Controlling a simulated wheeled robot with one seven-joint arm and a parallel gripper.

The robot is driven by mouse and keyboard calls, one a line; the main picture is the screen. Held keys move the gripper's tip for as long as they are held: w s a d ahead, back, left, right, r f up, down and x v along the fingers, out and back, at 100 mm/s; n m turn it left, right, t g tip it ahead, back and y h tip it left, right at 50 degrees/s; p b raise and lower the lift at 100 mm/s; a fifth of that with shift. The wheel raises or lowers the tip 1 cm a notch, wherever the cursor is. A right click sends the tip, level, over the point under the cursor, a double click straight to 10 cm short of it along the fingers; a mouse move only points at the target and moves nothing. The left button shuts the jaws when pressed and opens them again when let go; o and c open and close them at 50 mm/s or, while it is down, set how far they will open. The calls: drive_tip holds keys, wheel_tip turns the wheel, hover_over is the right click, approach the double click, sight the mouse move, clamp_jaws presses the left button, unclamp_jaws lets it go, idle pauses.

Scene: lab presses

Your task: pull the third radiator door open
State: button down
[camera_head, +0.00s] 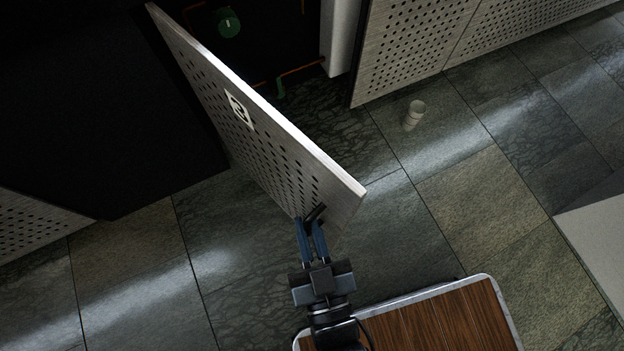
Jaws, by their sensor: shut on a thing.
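The third radiator door (270,150) is a pale panel with rows of dark holes and a label with a 3. It stands swung out from the cabinet wall, open at a wide angle. A dark handle (316,213) sits near its outer lower end. My gripper (310,222) has blue fingers and is shut on this handle. The fingers partly cover the handle. Behind the door, the dark recess shows a green round valve (229,24) and orange pipes (300,70).
Other perforated panels stand at the right (415,45) and lower left (35,225). A pale cup (414,114) is on the tiled floor right of the door. A wooden top with a metal rim (440,318) is at the bottom. A pale flat surface (598,240) lies at the right edge.

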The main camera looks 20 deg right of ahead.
drive_tip(key=shift+w+a+r, duration=0.15)
drive_tip(key=shift+a+r, duration=0.05)
drive_tip(key=shift+r, duration=0.1)
drive_tip(key=c, duration=1.5)
unclamp_jaws()
drive_tip(key=o, duration=0.3)
drive_tip(key=shift+f, duration=0.2)
drive_tip(key=shift+o, duration=0.2)
drive_tip(key=s+p, duration=0.1)
drive_tip(key=s, duration=0.7)
drive_tip(key=shift+p, duration=0.35)
drive_tip(key=shift+c, duration=0.2)
